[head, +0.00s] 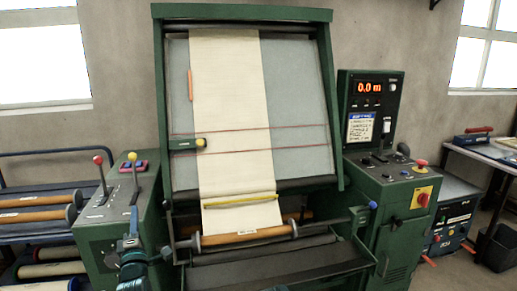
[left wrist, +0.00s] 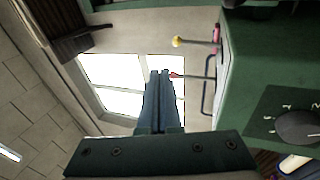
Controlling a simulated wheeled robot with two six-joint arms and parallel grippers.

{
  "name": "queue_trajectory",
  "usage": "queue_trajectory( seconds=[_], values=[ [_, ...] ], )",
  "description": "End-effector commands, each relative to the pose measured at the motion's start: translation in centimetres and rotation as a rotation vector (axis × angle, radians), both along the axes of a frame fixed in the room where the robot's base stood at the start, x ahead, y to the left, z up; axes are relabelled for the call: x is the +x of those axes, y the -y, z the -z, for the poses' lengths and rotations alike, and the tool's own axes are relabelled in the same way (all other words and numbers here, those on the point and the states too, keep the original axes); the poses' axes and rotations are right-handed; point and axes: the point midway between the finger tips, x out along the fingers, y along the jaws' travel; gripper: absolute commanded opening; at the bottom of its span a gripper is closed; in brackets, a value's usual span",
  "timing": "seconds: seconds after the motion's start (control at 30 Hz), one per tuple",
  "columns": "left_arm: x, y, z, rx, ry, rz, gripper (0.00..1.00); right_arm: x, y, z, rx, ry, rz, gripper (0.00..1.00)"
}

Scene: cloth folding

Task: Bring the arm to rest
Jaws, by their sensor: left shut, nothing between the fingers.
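My left gripper (head: 132,241) is at the lower left in the head view, in front of the green control box (head: 105,220) with levers. In the left wrist view its two blue-grey fingers (left wrist: 159,75) lie together, with nothing between them. A cream cloth (head: 230,95) hangs down the slanted grey board of the green machine (head: 328,95) to a wooden roller (head: 245,236) at its foot. My left gripper is apart from the cloth. My right gripper does not show.
A yellow-knobbed lever (head: 133,185) rises right by my left gripper. A control cabinet (head: 395,200) with a red 0.0 m display stands right of the machine. A rack of rolls (head: 35,215) is at the left, a table (head: 480,152) at the far right.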

Motion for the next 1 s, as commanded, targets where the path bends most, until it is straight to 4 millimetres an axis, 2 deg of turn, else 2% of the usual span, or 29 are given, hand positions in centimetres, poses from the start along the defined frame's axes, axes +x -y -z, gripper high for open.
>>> queue_trajectory(
  seconds=[0.27,0.37,0.57,0.67,0.77,0.83,0.9,1.0],
  values=[
    [1.9,3.3,3.1,0.077,-0.175,0.047,0.00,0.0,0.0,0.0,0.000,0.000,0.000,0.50],
    [2.5,5.1,4.8,0.126,-0.269,0.077,0.00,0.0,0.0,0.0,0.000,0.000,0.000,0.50],
    [3.5,10.3,9.7,0.279,-0.520,0.173,0.00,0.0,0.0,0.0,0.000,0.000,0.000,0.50],
    [3.2,13.8,13.1,0.403,-0.688,0.255,0.00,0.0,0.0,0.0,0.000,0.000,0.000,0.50],
    [1.6,18.2,17.5,0.579,-0.894,0.379,0.00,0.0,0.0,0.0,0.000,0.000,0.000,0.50],
    [-0.3,21.1,20.5,0.725,-1.039,0.483,0.00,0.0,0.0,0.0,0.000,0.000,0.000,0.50],
    [-2.8,23.6,23.2,0.872,-1.174,0.597,0.00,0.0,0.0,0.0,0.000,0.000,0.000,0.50],
    [-6.9,26.2,26.2,1.076,-1.339,0.767,0.00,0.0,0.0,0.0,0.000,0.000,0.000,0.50]
  ],
)
